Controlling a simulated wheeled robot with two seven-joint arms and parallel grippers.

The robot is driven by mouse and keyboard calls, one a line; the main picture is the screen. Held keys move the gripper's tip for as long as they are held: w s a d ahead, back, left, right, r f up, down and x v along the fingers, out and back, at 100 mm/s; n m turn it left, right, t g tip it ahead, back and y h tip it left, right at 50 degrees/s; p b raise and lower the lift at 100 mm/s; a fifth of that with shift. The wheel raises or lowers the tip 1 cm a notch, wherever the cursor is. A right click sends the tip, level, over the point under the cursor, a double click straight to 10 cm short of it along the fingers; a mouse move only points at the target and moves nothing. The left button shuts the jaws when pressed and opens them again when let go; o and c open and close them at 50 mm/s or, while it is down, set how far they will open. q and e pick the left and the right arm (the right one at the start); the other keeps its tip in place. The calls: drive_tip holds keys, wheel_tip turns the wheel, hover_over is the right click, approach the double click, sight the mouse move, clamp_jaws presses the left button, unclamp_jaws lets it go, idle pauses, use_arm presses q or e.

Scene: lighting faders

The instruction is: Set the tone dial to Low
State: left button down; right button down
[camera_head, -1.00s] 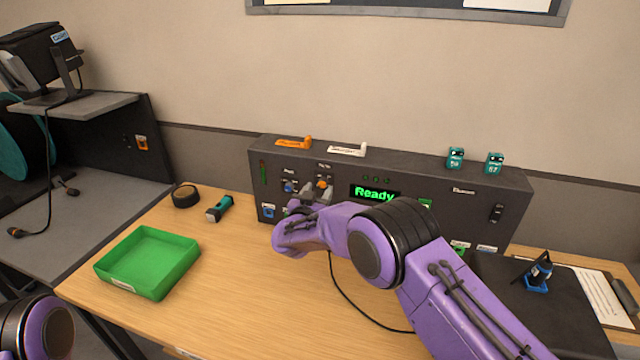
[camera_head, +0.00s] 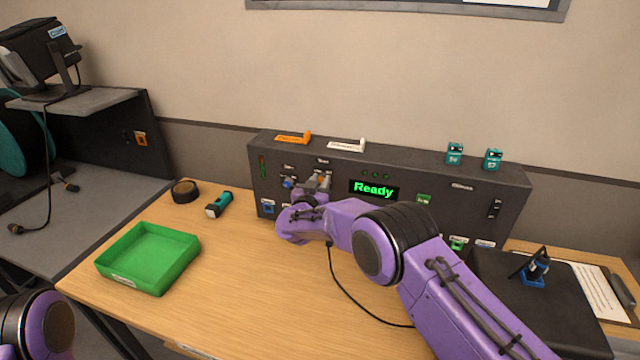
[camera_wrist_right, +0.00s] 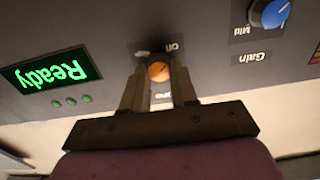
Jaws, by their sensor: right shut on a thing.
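The grey console (camera_head: 420,178) stands at the back of the table. The orange tone dial (camera_wrist_right: 158,71) is on its front, with a short label beside it that looks like "Off" in the upside-down wrist view. My right gripper (camera_head: 318,182) is at the console's upper left, shut on the dial, with one finger on each side of it (camera_wrist_right: 159,75). In the head view the fingers mostly hide the dial. Its pointer cannot be made out. My left gripper is out of view; only part of my left arm shows at the lower left.
A green screen reads Ready (camera_head: 374,189). A green tray (camera_head: 150,277), a torch (camera_head: 219,204) and a black tape roll (camera_head: 185,192) lie left on the table. A cable crosses the table below my right arm.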

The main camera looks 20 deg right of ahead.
drive_tip(key=shift+f+m+b, duration=0.2)
drive_tip(key=shift+m+b, duration=0.2)
drive_tip(key=shift+b, duration=0.1)
drive_tip(key=m+b, duration=1.6)
drive_tip(key=shift+s+d+f+m, duration=0.1)
drive_tip(key=shift+m, duration=0.2)
drive_tip(key=c, duration=0.9)
unclamp_jaws()
